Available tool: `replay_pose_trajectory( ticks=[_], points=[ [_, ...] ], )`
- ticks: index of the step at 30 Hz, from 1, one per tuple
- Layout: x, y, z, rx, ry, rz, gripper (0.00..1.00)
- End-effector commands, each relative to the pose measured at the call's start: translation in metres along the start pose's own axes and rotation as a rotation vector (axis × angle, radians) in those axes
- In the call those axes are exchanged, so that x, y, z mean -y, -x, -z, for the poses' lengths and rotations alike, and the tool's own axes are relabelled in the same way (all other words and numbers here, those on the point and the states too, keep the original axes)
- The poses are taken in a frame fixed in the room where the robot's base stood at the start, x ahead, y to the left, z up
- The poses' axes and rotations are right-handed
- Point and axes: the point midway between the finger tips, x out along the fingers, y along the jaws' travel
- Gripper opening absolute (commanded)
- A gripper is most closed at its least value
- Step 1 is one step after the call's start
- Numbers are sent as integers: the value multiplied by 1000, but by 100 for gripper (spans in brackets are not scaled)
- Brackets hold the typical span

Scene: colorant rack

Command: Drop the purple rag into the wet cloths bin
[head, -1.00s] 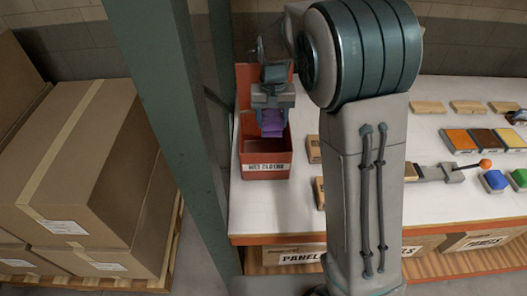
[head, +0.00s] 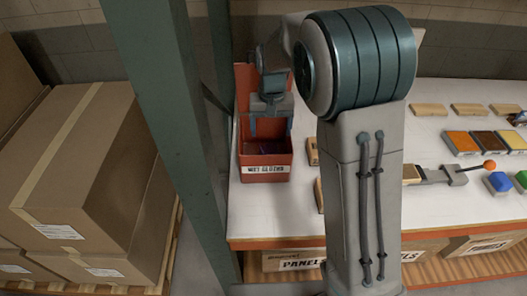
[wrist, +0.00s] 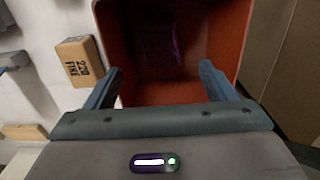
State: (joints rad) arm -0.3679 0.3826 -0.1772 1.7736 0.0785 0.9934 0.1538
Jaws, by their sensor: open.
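The red wet cloths bin (head: 266,173) stands on the white table, with its label on the front; it also shows in the wrist view (wrist: 225,38). The purple rag (wrist: 160,47) lies down inside the bin, dark in shadow, and only a trace of it shows in the head view. My gripper (head: 268,128) is above the bin opening, pointing down. In the wrist view its two fingers (wrist: 160,84) are spread wide with nothing between them, and the rag is below and apart from them.
A tan 220 FINE block (wrist: 79,61) lies beside the bin. A green post (head: 160,120) rises just left of the table. Cardboard boxes (head: 75,170) are stacked at the far left. Coloured pads (head: 462,143) and blocks sit on the table's right side.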

Motion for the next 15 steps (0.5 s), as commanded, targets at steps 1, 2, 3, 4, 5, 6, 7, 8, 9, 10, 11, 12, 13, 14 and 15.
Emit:
replay_pose_trajectory(
  ticks=[1, 2, 3, 4, 5, 6, 7, 8, 9, 10, 11, 12, 13, 14, 15],
  points=[
    [0, 4, 1, -4, 0, 1, 78],
    [0, 8, 1, -4, 0, 1, 78],
    [0, 14, 1, -5, 0, 1, 78],
    [0, 19, 1, -6, 0, 1, 78],
    [0, 25, 1, -6, 0, 1, 78],
    [0, 34, 1, -7, 0, 1, 78],
    [0, 40, 1, -7, 1, 1, 78],
    [0, 48, 1, -8, 1, 2, 78],
    [0, 57, 1, -7, 1, 2, 78],
    [0, 65, 1, -7, 1, 2, 78],
    [0, 72, 1, -7, 1, 2, 78],
    [0, 81, 1, -7, 1, 2, 78],
    [0, 88, 1, -6, 0, 2, 78],
    [0, 94, 1, -6, 0, 2, 78],
    [0, 101, 1, -5, 0, 1, 78]
  ],
)
